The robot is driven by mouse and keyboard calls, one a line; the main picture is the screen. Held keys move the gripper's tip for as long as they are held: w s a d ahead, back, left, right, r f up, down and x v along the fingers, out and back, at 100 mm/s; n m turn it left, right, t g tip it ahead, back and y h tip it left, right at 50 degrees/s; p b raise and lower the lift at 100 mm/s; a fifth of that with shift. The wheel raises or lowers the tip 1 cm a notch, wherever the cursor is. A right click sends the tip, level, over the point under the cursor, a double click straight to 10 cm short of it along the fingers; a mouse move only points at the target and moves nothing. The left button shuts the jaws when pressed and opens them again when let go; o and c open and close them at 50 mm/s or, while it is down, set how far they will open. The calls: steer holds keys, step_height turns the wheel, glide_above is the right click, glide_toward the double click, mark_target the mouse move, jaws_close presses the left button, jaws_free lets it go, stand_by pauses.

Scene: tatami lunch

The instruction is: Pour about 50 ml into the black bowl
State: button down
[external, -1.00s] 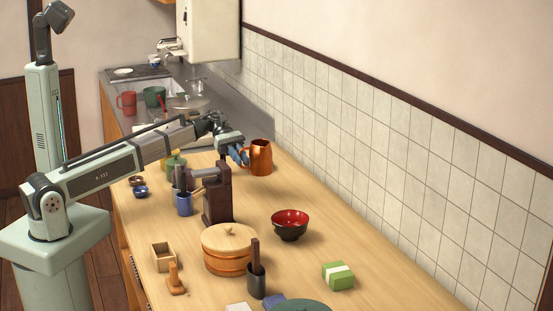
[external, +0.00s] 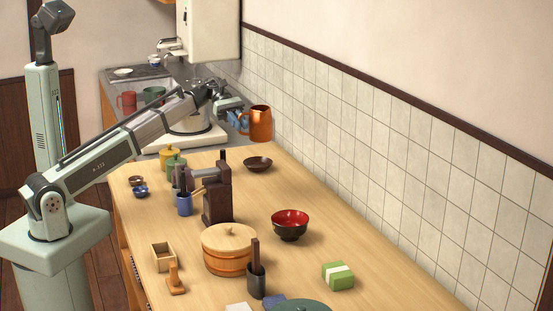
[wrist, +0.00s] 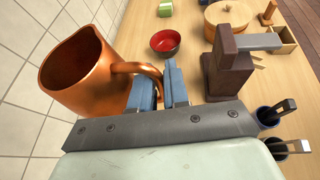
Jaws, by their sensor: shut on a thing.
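A copper jug (external: 261,122) with a spout and a side handle is held up in the air near the tiled wall. My gripper (external: 238,121) is shut on the jug's handle, with its blue fingers on either side of it in the wrist view (wrist: 158,88). The jug (wrist: 85,75) looks roughly upright; its contents cannot be seen. The black bowl (external: 290,228), red inside, stands on the table well in front of the jug. It also shows in the wrist view (wrist: 165,42) and looks empty.
A small dark dish (external: 258,164) lies below the jug. A tall dark wooden device (external: 217,195) stands between my arm and the bowl. A round wooden tub (external: 228,250) and a green-and-white block (external: 338,275) flank the bowl.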

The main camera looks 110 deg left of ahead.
steer(key=shift+r, duration=0.9)
steer(key=w+d+n+t+y, duration=0.1)
steer(key=w+d+n+y, duration=0.4)
steer(key=w+d, duration=0.3)
steer(key=w+d+n+t+y, duration=0.1)
steer(key=w+d+n+y, duration=0.4)
steer(key=d, duration=0.5)
steer(key=shift+m, duration=0.5)
steer(key=shift+w+a+f, duration=0.1)
steer(key=shift+w+f, duration=0.05)
steer(key=shift+f, duration=1.15)
steer(key=shift+w+a+f, duration=0.1)
steer(key=shift+w+f, duration=0.05)
steer(key=shift+f, duration=1.15)
steer(key=shift+d+f, duration=0.1)
steer(key=shift+d, duration=0.05)
